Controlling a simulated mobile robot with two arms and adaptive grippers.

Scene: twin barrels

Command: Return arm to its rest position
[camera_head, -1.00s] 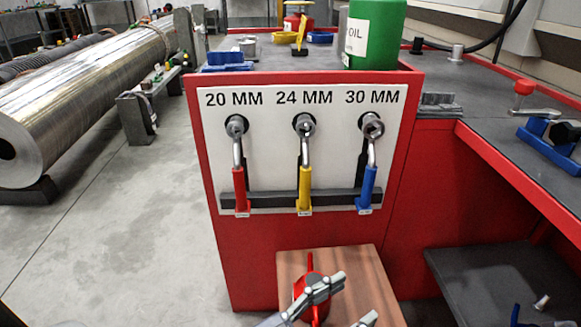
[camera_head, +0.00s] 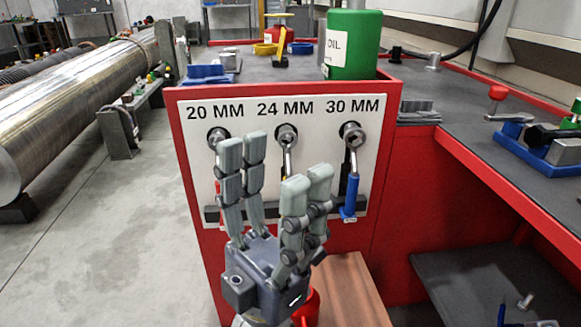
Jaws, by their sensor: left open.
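My left gripper (camera_head: 275,185) is in the lower middle of the head view, its grey fingers pointing up and spread apart. It is open and I see nothing between its fingers. It stands in front of the wrench panel and hides most of the red-handled and yellow-handled wrenches. The blue-handled wrench (camera_head: 350,190) hangs under the 30 MM label and shows clear to the right of the fingers. My right gripper is not clearly in view.
The white panel (camera_head: 375,125) is on a red cabinet (camera_head: 395,230). A green oil can (camera_head: 352,45) stands on top. A wooden board (camera_head: 345,290) with a red object (camera_head: 308,308) lies below. A workbench (camera_head: 520,160) is at right; open floor (camera_head: 90,240) is at left.

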